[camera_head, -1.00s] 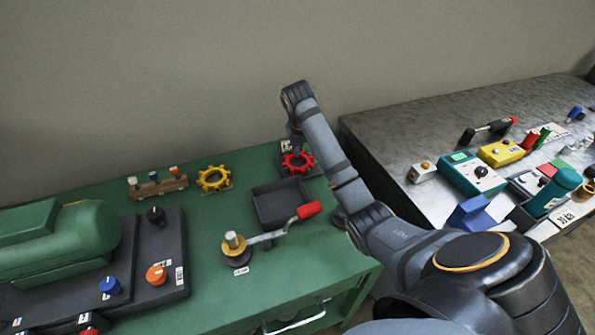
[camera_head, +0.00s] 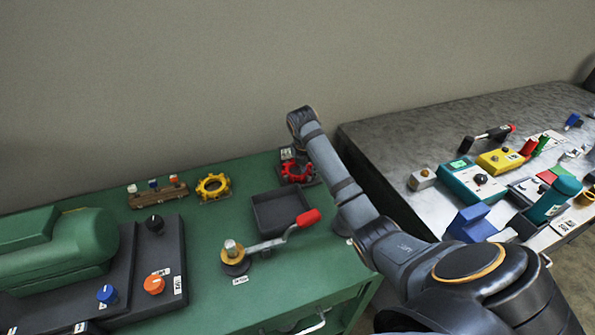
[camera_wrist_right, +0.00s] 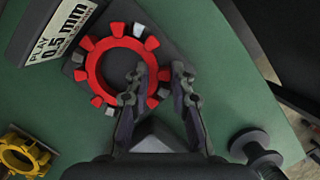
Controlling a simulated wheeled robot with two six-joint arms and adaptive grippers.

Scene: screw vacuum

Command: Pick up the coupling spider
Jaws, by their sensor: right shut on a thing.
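The coupling spider (camera_head: 297,171), a red toothed ring, sits on a dark base at the right back of the green bench. In the right wrist view the spider (camera_wrist_right: 92,68) shows with grey lugs between some of its red teeth. My right gripper (camera_wrist_right: 162,76) is over its right side, one finger inside the ring's opening and the other outside it. It is shut on the ring's rim. The fingertips are hidden behind the arm in the head view. My left gripper is not in view.
A "PLAY 0.5 mm" label block (camera_wrist_right: 62,30) stands beside the spider. A yellow toothed ring (camera_head: 213,187), a dark tray (camera_head: 280,211) and a red-handled crank (camera_head: 270,243) are nearby. A grey table (camera_head: 400,135) with several devices stands at right.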

